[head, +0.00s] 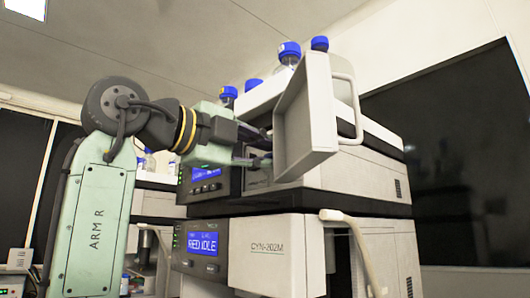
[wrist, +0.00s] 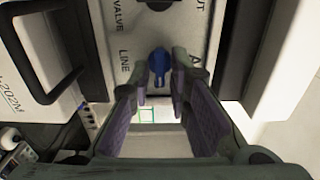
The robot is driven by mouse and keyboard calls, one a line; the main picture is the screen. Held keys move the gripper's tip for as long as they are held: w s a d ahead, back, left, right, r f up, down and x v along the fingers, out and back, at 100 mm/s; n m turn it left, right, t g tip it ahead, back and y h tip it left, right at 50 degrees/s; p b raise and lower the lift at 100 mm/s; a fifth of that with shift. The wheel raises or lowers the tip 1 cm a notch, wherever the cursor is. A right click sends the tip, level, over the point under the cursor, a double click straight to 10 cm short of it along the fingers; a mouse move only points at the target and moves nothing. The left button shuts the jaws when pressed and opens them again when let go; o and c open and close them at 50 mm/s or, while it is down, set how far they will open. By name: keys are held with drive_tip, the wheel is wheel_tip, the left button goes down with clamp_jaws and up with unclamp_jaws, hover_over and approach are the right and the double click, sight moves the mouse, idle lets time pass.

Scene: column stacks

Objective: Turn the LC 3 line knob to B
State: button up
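A blue knob (wrist: 158,62) sits on a pale panel in the wrist view, beside the word LINE and a letter A. Its narrow end points down in the picture; no B is visible. My gripper (wrist: 158,88) is open, with one finger on each side of the knob's lower end and gaps on both sides. I cannot tell how deep the fingertips reach. In the head view my gripper (head: 268,150) is at the front of the upper instrument (head: 355,178), beside its swung-out door (head: 307,115). The door hides the knob there. No LC 3 label is readable.
A black knob (wrist: 158,4) is above the blue one, near VALVE lettering. The door's handle (head: 347,108) projects outward. A lower unit marked CYN-202M (head: 268,262) has a pale handle (head: 355,235). Blue-capped bottles (head: 289,54) stand on top.

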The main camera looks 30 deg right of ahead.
drive_tip(key=shift+o, duration=0.9)
drive_tip(key=s+a, duration=0.1)
drive_tip(key=a, duration=1.1)
drive_tip(key=shift+s, duration=0.35)
